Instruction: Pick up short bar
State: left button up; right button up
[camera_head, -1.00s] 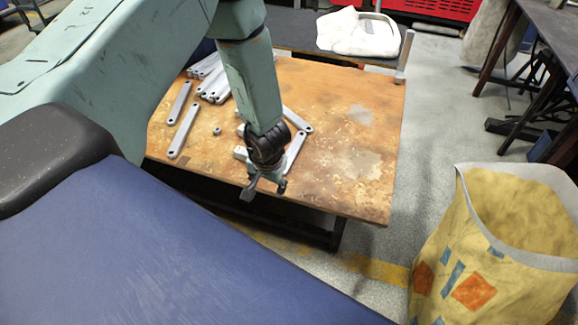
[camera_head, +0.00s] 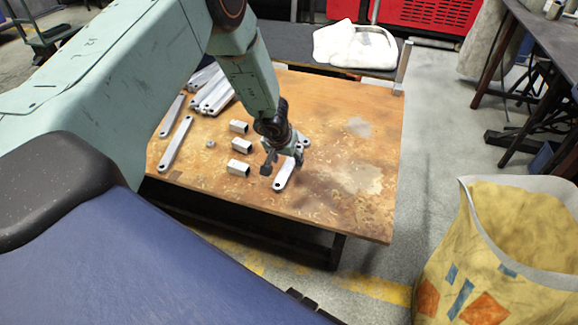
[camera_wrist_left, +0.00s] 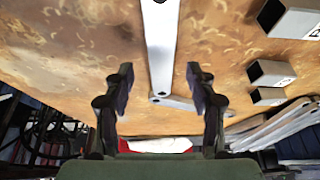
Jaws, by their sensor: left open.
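A flat grey bar (camera_head: 284,174) with rounded, holed ends lies on the wooden table, partly hidden by my left gripper (camera_head: 283,163). In the left wrist view this bar (camera_wrist_left: 160,40) runs lengthwise between the fingers of my left gripper (camera_wrist_left: 160,78), which are open and apart from it on both sides. A second grey bar (camera_wrist_left: 185,103) lies crosswise at its far end. Another two bars, a longer one (camera_head: 176,144) and a shorter one (camera_head: 171,115), lie at the table's left. I cannot tell which is meant by the short bar. My right gripper is not in view.
A pile of bars (camera_head: 213,93) lies behind. The wooden table (camera_head: 345,215) is clear at right. A yellow bag (camera_head: 500,240) stands on the floor.

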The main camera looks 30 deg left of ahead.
aim_at(289, 167)
pick_arm(q)
jog(key=shift+b+x, duration=0.5)
jog(key=shift+x, duration=0.9)
jog(key=shift+a, duration=0.1)
jog(key=shift+w, duration=0.1)
grip_shut()
